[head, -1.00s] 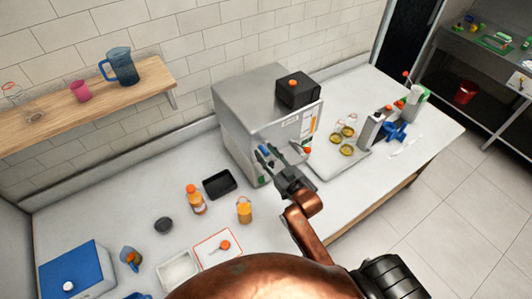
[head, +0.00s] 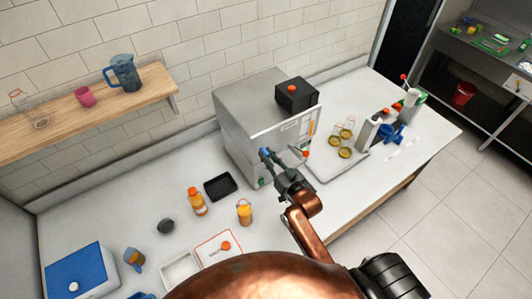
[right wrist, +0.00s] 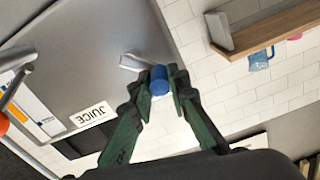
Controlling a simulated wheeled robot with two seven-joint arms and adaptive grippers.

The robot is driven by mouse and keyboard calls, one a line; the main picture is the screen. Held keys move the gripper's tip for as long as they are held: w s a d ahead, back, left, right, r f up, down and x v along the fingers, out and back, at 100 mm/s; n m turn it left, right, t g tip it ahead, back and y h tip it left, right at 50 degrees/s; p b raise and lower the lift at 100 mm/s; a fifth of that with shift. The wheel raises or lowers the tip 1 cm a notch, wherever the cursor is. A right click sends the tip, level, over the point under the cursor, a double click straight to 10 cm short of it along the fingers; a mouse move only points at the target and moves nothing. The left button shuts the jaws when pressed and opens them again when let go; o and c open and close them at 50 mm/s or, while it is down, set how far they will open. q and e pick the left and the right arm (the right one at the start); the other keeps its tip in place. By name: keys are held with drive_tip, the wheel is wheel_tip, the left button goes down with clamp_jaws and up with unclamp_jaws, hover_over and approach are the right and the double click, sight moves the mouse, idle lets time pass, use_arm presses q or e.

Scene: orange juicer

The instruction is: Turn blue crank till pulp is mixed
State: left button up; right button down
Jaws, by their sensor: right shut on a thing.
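The blue crank knob (head: 265,151) sits on the front of the grey metal juicer (head: 240,125). My right gripper (head: 268,160) is at the knob. In the right wrist view the blue knob (right wrist: 159,80) lies between the two green fingertips of my right gripper (right wrist: 160,85), and they are shut on it. A grey crank arm (right wrist: 135,62) runs from the knob to the juicer's panel, which bears a "JUICE" label (right wrist: 92,116). The pulp inside cannot be seen. My left gripper is not in view.
A black box with an orange knob (head: 297,94) tops the juicer. Glasses (head: 345,140) stand on a tray to its right. Orange bottles (head: 197,201), a black tray (head: 220,187) and a blue-lidded box (head: 78,268) occupy the counter in front. A wooden shelf (head: 60,122) is on the wall.

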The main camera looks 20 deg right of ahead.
drive_tip(key=shift+w+d+r+m+p, duration=0.1)
drive_tip(key=shift+d+r+m+p, duration=0.3)
drive_tip(key=shift+m+p, duration=0.45)
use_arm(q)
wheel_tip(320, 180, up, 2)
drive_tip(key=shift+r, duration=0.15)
use_arm(e)
drive_tip(key=shift+a, duration=0.1)
drive_tip(key=c, duration=1.8)
unclamp_jaws()
drive_tip(key=shift+f, duration=0.1)
drive_tip(key=shift+c, duration=0.2)
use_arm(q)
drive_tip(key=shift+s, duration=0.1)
use_arm(e)
drive_tip(key=s+d, duration=0.1)
drive_tip(key=s, duration=1.1)
drive_tip(key=shift+d, duration=0.35)
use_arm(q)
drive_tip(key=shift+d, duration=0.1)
